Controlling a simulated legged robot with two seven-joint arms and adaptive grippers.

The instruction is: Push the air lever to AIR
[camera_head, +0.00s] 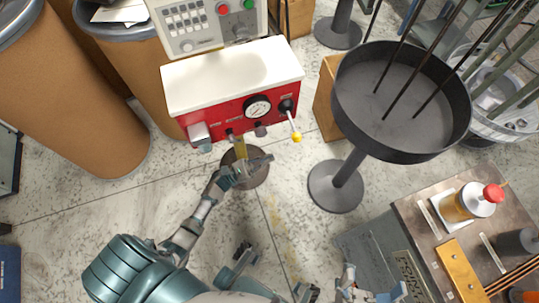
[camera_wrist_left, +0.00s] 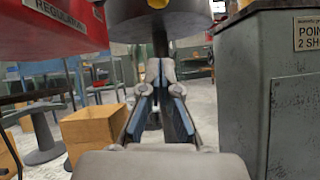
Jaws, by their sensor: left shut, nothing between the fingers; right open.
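The air lever (camera_head: 293,124) is a thin pale rod with a yellow knob, on the right of the front of a red box (camera_head: 225,115) with a white top. It slants down and slightly right from its dark pivot. In the left wrist view, a yellow piece at the top edge (camera_wrist_left: 158,3) looks like its knob. My left gripper (camera_head: 268,160) is below the red box, left of and below the knob, apart from it in the picture. Its fingers (camera_wrist_left: 161,75) are together and empty. My right gripper (camera_head: 372,292) is open at the bottom edge, partly cut off.
A round gauge (camera_head: 257,106) and small knobs sit left of the lever. A dark basin (camera_head: 345,115) with upright rods stands to the right. A workbench (camera_head: 415,215) with a red-capped bottle (camera_head: 480,199) is at lower right. Brown drums (camera_head: 70,100) stand at left.

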